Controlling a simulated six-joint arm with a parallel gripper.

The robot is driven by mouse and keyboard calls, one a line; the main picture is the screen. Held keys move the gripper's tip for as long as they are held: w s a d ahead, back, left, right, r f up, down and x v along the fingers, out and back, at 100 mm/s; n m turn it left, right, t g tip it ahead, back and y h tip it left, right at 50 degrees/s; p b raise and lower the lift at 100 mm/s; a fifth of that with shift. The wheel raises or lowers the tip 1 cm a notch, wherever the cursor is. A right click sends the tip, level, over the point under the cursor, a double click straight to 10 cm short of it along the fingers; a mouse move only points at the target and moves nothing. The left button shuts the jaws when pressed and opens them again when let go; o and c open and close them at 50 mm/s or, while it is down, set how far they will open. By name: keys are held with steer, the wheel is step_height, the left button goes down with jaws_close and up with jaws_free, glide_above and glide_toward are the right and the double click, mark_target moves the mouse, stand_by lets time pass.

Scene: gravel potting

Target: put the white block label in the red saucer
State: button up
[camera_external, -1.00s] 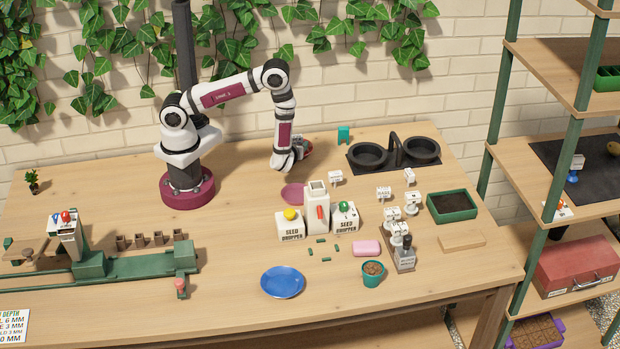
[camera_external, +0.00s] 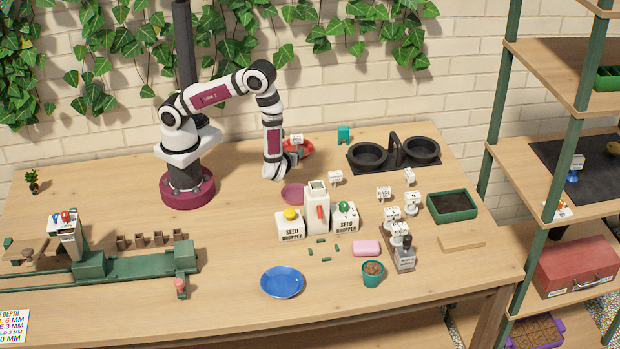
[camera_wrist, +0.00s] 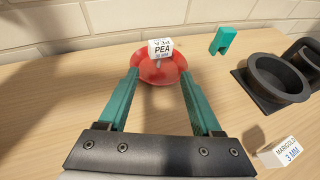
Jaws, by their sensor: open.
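The red saucer (camera_external: 306,149) lies at the back of the table, right of my arm. It also shows in the wrist view (camera_wrist: 160,73). A white block label (camera_wrist: 160,47) reading PEA stands in it on a short stem, slightly tilted; it also shows in the external view (camera_external: 296,139). My gripper (camera_wrist: 158,75) is open, its two green fingers apart on the near side of the saucer, with nothing held between them. In the external view my gripper (camera_external: 293,154) is small and partly hidden by the wrist.
A teal clip-like piece (camera_wrist: 223,40) and a black double-pot holder (camera_wrist: 272,79) stand to the right. A MARIGOLD label (camera_wrist: 282,153) is near right. Table left of the red saucer is clear.

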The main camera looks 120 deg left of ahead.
steer(key=shift+v, duration=0.9)
steer(key=s+d+r+n+h, duration=0.35)
steer(key=d+r+n, duration=0.3)
steer(key=r, duration=0.55)
steer(key=s+d+r+t+h, duration=0.2)
steer(key=d+h, duration=0.1)
steer(key=d, duration=0.4)
steer(key=s+d+r+n+t+h, duration=0.1)
steer(key=s+d+r+t+h, duration=0.1)
steer(key=d, duration=0.6)
steer(key=shift+r+t+h, duration=0.3)
steer(key=shift+t+h, duration=0.3)
steer(key=shift+h, duration=0.55)
